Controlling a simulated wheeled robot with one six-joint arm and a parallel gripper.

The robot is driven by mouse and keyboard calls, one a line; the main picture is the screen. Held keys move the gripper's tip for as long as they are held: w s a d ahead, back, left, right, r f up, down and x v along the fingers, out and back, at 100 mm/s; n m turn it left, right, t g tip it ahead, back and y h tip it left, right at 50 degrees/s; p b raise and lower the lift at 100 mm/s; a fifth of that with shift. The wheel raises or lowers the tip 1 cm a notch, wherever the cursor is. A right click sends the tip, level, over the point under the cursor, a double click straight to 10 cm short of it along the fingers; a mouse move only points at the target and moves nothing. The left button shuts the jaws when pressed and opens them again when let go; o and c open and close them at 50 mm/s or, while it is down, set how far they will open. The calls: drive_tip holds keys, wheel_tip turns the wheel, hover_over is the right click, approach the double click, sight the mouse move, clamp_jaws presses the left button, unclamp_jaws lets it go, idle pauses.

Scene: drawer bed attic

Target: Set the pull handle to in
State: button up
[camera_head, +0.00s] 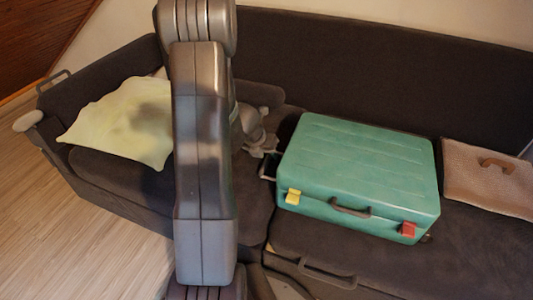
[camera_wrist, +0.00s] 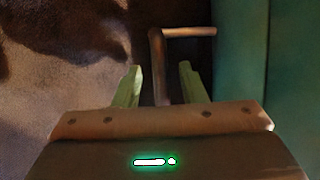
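A green suitcase (camera_head: 355,165) lies flat on the dark sofa in the head view. Its side fills the right edge of the wrist view (camera_wrist: 295,60). The pull handle (camera_head: 267,168) sticks out from the suitcase's left side. In the wrist view the pull handle (camera_wrist: 157,60) shows as a bent bar standing clear of the suitcase, with one arm running right to it. My gripper (camera_head: 259,152) is beside the handle; its two green fingertips in the wrist view (camera_wrist: 158,75) are apart, with the handle's long bar between them. I see no clear contact.
The suitcase front has a carry handle (camera_head: 350,208), a yellow latch (camera_head: 293,196) and a red latch (camera_head: 408,229). A pale yellow pillow (camera_head: 120,122) lies on the left seat. A brown case (camera_head: 490,178) lies to the right. Wooden floor (camera_head: 80,235) is open at lower left.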

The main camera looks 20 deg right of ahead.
drive_tip(key=shift+r, duration=0.1)
drive_tip(key=p+v, duration=0.7)
drive_tip(key=v, duration=0.6)
drive_tip(key=shift+a+r+p, duration=0.2)
drive_tip(key=shift+r+p, duration=0.05)
drive_tip(key=shift+p, duration=0.1)
